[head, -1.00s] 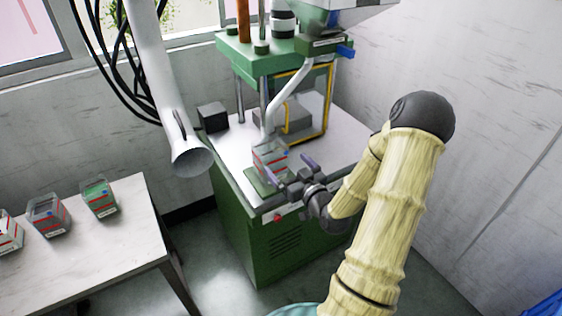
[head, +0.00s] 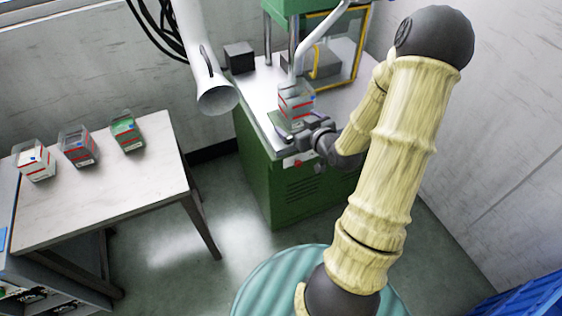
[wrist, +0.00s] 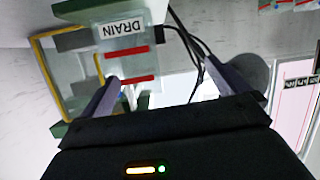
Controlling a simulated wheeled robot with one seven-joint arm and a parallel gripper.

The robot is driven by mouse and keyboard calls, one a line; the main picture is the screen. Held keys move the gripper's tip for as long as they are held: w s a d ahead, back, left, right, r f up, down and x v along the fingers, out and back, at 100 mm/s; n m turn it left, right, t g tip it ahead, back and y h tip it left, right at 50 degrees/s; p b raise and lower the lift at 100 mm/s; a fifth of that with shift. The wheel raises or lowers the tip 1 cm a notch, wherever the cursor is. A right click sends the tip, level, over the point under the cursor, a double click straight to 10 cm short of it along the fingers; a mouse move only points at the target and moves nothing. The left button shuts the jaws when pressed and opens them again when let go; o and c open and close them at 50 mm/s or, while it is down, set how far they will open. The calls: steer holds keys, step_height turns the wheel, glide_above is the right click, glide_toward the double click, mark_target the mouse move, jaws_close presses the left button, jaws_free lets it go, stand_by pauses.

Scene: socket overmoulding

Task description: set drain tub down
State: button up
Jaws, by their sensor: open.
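The drain tub (head: 297,97) is a clear box with red stripes, standing on the press table at its front edge. The tub appears beyond the fingertips and off to the left, overlapping the left finger. I cannot tell whether a finger touches it. The tub's underside is hidden.
The green press (head: 262,175) carries a white table top with a black box (head: 239,57) at the back left. A white duct (head: 217,97) hangs left of it. Three similar tubs (head: 78,147) stand on a side table (head: 120,190). Floor between is clear.

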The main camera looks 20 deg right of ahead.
steer(key=s+a+r+m+g, duration=0.1)
steer(key=s+a+r+g, duration=0.1)
steer(key=s+a+g, duration=0.3)
steer(key=s+a+r+m+g+h, duration=0.1)
steer(key=s+a+g, duration=0.5)
steer(key=s+a, duration=0.3)
steer(key=shift+s+r, duration=0.35)
steer(key=shift+s, duration=0.75)
